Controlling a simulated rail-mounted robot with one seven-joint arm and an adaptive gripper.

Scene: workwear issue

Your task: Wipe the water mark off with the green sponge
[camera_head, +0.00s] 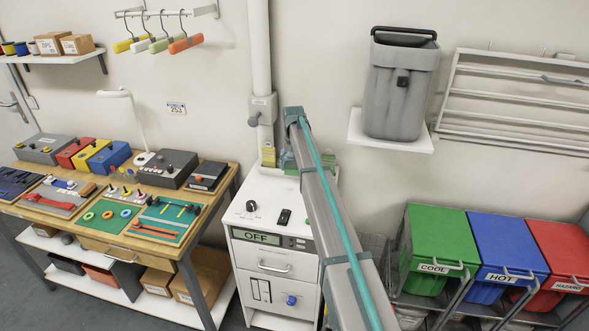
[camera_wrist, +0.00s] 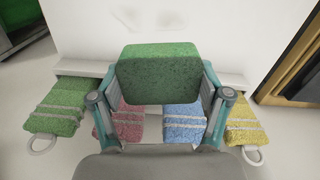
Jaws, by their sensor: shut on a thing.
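In the wrist view my gripper (camera_wrist: 158,88) is shut on the green sponge (camera_wrist: 157,66), a speckled block held between the two fingers. The sponge is over the white top (camera_wrist: 75,30). A faint grey smudge (camera_wrist: 171,17) shows on that top beyond the sponge; it may be the water mark, but it is too pale to tell. I cannot tell whether the sponge touches the surface. In the head view my arm hides most of the gripper and the held sponge above the white cabinet (camera_head: 270,198).
Strapped pads lie in a row near my gripper: green (camera_wrist: 54,108), pink (camera_wrist: 120,122), blue (camera_wrist: 183,122) and yellow (camera_wrist: 243,125). The cabinet has a knob (camera_head: 251,206) and a black switch (camera_head: 285,216). A wooden bench (camera_head: 222,186) stands left; a wall pipe (camera_head: 259,50) rises behind.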

